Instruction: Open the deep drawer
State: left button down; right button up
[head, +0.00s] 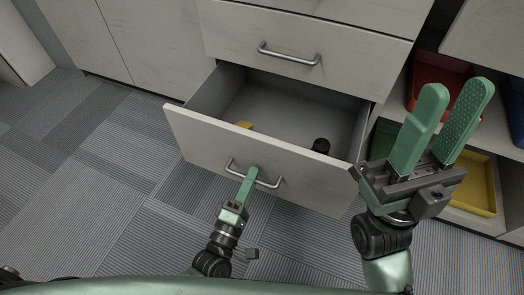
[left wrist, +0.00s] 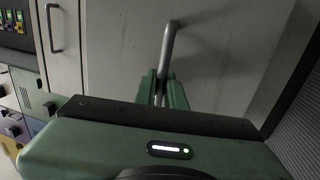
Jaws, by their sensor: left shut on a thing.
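The deep drawer (head: 220,143) is the lowest one in the light cabinet and stands pulled out, its inside visible in the head view. A yellow thing (head: 244,125) and a small black thing (head: 321,146) lie in it. My left gripper (head: 251,177) is shut on the drawer's handle (head: 268,185). The left wrist view also shows the handle (left wrist: 169,45) between the green fingers (left wrist: 163,88). My right gripper (head: 446,112) is raised to the right of the drawer, its green fingers apart and empty.
A closed drawer with a handle (head: 288,56) is above the open one. To the right are shelves with a red bin (head: 432,80) and a yellow tray (head: 478,185). Striped carpet (head: 85,200) lies free at the left.

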pick_arm(q)
jog(key=r+p+v, duration=0.1)
jog(key=v, duration=0.5)
jog(key=shift+s+a, duration=0.1)
jog(key=shift+s, duration=0.05)
jog(key=c, duration=1.8)
grip_release()
jog(key=p+v, duration=0.1)
jog(key=v, duration=0.6)
jog(key=shift+s+a, duration=0.1)
jog(key=shift+s, duration=0.3)
